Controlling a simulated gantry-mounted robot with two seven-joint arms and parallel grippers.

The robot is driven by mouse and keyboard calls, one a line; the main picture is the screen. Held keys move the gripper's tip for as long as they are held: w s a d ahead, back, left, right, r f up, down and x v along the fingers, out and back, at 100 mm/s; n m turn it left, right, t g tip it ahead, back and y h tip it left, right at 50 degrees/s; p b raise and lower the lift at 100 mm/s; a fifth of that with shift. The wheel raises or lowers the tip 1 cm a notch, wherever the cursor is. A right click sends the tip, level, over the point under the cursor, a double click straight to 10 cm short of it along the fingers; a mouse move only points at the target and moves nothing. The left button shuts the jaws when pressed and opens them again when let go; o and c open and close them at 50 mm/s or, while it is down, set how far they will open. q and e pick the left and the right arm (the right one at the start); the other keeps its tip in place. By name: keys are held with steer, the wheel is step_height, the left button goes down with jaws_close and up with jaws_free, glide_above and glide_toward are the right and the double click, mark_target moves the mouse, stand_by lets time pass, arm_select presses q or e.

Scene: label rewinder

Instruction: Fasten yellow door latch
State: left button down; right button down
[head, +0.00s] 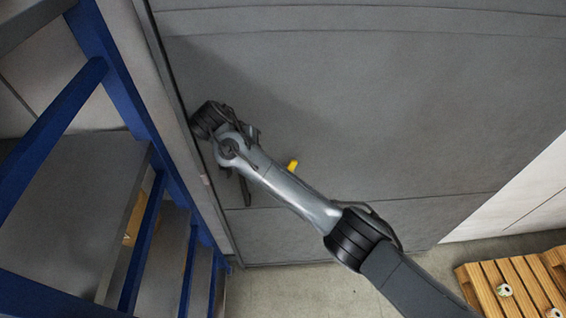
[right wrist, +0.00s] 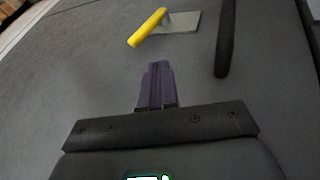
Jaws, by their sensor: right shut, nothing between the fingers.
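The yellow door latch (right wrist: 148,27) shows at the top of the right wrist view, a yellow handle on a flat grey plate (right wrist: 181,22) fixed to the grey door. In the head view only a small part of the yellow latch (head: 292,165) shows beside my right forearm. My right gripper (right wrist: 157,66) is shut, with its purple fingers together and empty. It is below the latch in the wrist view, apart from it. In the head view the right gripper's fingers are largely hidden by my arm. My left gripper is not in view.
A dark vertical bar handle (right wrist: 225,38) stands right of the latch in the wrist view. The grey door panel (head: 400,110) fills most of the head view. A blue-framed rack (head: 110,60) stands close at left. A wooden pallet (head: 515,285) lies at lower right.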

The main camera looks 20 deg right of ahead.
steer(key=shift+w+r, duration=0.1)
steer(key=shift+r, duration=0.3)
steer(key=shift+f, duration=0.1)
steer(key=d+f+p, duration=0.4)
steer(key=d+f, duration=0.4)
steer(key=f, duration=0.1)
steer(key=shift+w+d+f, duration=0.2)
steer(key=shift+w+f, duration=0.2)
steer(key=shift+w, duration=0.05)
steer(key=shift+d, duration=0.1)
